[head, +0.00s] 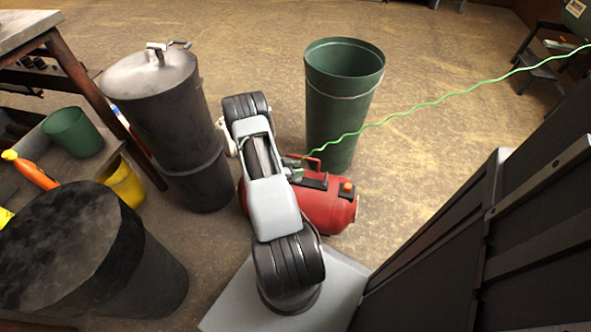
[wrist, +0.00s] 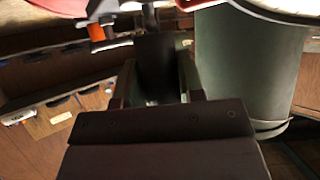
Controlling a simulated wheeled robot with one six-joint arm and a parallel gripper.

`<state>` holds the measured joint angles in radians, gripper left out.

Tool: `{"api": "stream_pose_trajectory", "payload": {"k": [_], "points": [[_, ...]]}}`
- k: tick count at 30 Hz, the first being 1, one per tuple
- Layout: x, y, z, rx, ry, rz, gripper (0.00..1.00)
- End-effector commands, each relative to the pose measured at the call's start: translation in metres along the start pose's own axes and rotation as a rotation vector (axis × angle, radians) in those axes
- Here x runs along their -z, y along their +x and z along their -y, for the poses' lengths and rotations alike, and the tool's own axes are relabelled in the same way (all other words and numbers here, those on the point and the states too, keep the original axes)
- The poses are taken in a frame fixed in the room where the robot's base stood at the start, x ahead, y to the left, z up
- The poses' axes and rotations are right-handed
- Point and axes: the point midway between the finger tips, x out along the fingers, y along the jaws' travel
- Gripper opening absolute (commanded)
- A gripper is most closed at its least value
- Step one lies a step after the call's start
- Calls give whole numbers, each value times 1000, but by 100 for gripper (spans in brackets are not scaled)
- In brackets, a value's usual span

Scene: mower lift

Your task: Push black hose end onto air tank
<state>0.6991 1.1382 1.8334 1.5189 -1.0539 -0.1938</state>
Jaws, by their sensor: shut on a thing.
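The red air tank (head: 325,207) lies on the floor beyond my arm, with a dark top, a red handle and an orange knob. In the wrist view, part of its red body (wrist: 65,5) and the orange knob (wrist: 97,32) show at the top left. My gripper (wrist: 157,80) is shut on the black hose end (wrist: 155,60), which sits between the fingers and points toward the tank side. A thin green hose (head: 430,103) runs from the right down to the tank's top beside my arm. My arm covers much of the tank; I cannot tell whether the hose end touches it.
A tall green bin (head: 340,100) stands just behind the tank and shows large in the wrist view (wrist: 247,70). Dark drums (head: 165,115) (head: 95,255) stand to the left, by a workbench (head: 28,30). Open floor (head: 250,40) lies beyond. A dark panel (head: 500,240) rises at right.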

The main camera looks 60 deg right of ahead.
Motion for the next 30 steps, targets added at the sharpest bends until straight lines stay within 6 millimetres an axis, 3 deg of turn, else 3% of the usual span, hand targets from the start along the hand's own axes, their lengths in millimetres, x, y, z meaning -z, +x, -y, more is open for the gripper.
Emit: {"api": "stream_pose_trajectory", "payload": {"k": [21,22,25,30], "points": [[-13,7,0,0,0,-1,8],[-12,7,0,0,1,-1,38],[-12,7,0,0,1,0,46],[-12,7,0,0,0,0,46]]}}
